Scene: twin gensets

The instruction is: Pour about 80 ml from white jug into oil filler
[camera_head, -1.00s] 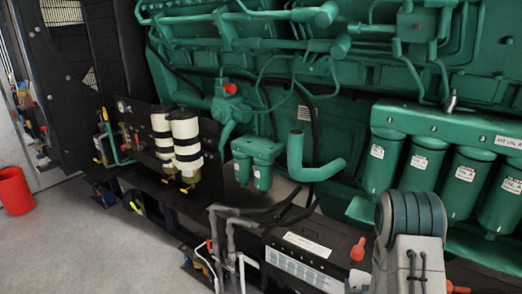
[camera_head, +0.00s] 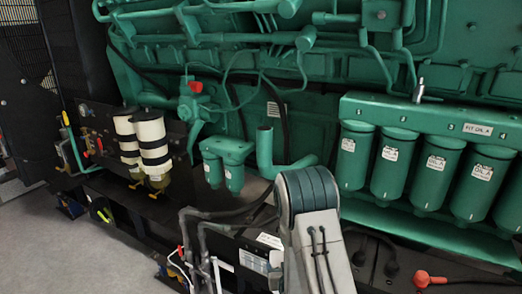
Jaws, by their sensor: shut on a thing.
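Neither my gripper nor the white jug shows in the head view. Only a part of my arm is in sight, a grey link with a dark ribbed joint at the bottom centre. No part is clearly marked as the oil filler. A green elbow pipe (camera_head: 265,150) with an upright, open-looking top stands low in front of the green engine, just beyond my arm. My arm hides part of its lower bend. I cannot tell whether this pipe is the filler.
A green engine (camera_head: 330,90) fills the back. Green oil filters (camera_head: 436,171) hang at the right under a rail labelled "FIT OIL A". Two white canisters (camera_head: 154,141) stand at the left. A red-capped terminal (camera_head: 422,279) lies front right. Grey floor (camera_head: 70,250) is clear at the left.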

